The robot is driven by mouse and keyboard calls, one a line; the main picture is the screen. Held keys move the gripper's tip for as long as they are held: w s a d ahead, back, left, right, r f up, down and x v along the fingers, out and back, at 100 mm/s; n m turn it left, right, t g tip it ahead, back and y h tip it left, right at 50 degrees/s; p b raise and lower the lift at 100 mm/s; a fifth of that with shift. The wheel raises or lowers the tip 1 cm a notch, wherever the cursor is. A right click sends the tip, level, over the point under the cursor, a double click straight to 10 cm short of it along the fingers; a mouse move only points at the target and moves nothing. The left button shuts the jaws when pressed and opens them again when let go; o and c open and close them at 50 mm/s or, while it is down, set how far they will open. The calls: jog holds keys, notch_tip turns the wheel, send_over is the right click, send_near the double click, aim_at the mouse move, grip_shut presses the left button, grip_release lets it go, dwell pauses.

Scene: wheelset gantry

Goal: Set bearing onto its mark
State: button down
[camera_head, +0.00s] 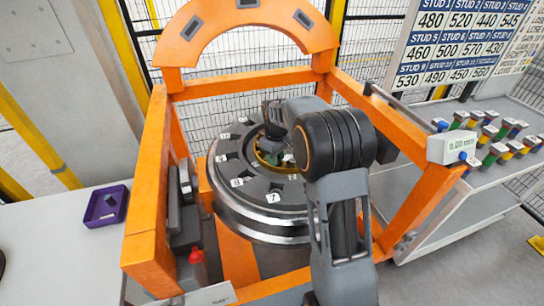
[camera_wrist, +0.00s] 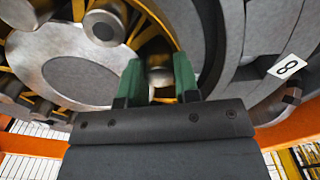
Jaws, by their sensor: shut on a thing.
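The bearing (camera_head: 268,165) shows as a gold ring inside the hub of the big grey wheel (camera_head: 285,195), partly hidden by my arm. In the wrist view the bearing (camera_wrist: 165,48) has a gold cage with grey metal rollers. My gripper (camera_wrist: 158,75), with green finger pads, is shut on the bearing, one pad on each side of a roller. In the head view my gripper (camera_head: 285,157) is down over the hub, mostly hidden by the wrist. I cannot tell whether the bearing is seated or raised. Its mark is not clearly visible.
Numbered white tags ring the wheel; tag 8 (camera_wrist: 287,67) shows in the wrist view. An orange gantry frame (camera_head: 150,190) surrounds the wheel. A purple tray (camera_head: 106,206) stands left. Coloured tools (camera_head: 490,130) and a 0.00 mm display (camera_head: 453,148) are at right. A stud-value board (camera_head: 465,40) stands behind.

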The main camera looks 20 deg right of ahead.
jog(key=shift+s+d+n, duration=0.7)
jog(key=shift+d+n, duration=0.2)
jog(key=shift+n, duration=0.3)
jog(key=shift+d, duration=0.1)
jog(key=c, duration=0.8)
grip_release()
jog(key=shift+c, duration=0.2)
jog(key=shift+r, duration=0.15)
notch_tip(320, 180, up, 14)
jog(key=shift+f+b, duration=0.25)
jog(key=shift+b, duration=0.2)
